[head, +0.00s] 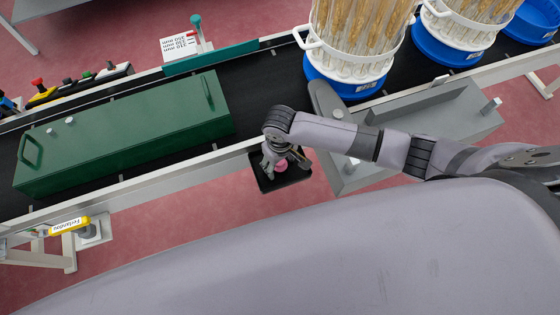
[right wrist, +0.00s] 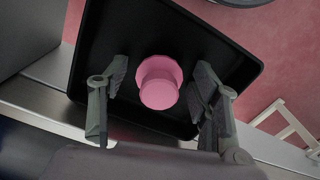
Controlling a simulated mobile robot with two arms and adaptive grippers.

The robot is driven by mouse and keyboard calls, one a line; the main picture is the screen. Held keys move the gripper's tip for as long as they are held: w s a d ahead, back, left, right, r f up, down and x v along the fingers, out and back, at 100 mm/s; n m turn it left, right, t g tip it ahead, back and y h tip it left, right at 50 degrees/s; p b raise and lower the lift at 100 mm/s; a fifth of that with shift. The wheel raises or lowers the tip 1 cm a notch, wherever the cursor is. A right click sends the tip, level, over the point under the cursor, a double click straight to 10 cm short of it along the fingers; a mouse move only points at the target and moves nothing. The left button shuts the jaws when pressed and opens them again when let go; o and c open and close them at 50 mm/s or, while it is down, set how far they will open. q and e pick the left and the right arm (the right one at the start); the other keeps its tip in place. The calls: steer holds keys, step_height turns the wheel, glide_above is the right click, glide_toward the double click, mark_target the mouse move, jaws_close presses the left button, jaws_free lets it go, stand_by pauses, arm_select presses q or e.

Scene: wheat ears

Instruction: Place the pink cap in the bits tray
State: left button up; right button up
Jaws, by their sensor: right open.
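The pink cap (right wrist: 158,85) is in the black bits tray (right wrist: 215,45), between the spread fingers of my right gripper (right wrist: 158,95) in the right wrist view. Dark gaps show between the cap and both fingers, so the gripper is open around it without gripping. In the head view, my right gripper (head: 285,160) points down over the tray (head: 295,180), and part of the cap (head: 281,166) shows pink beneath it. I cannot tell whether the cap rests fully on the tray floor. My left gripper is not in view.
A long green box (head: 125,135) lies on the black conveyor (head: 255,85) to the left. Blue-based containers (head: 345,85) of wheat ears stand at the back right. A grey metal platform (head: 440,120) is right of the tray. Pink floor shows around.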

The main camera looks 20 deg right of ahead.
step_height(320, 180, up, 12)
steer(key=shift+r, duration=0.2)
stand_by(0.4)
steer(key=shift+f, duration=0.1)
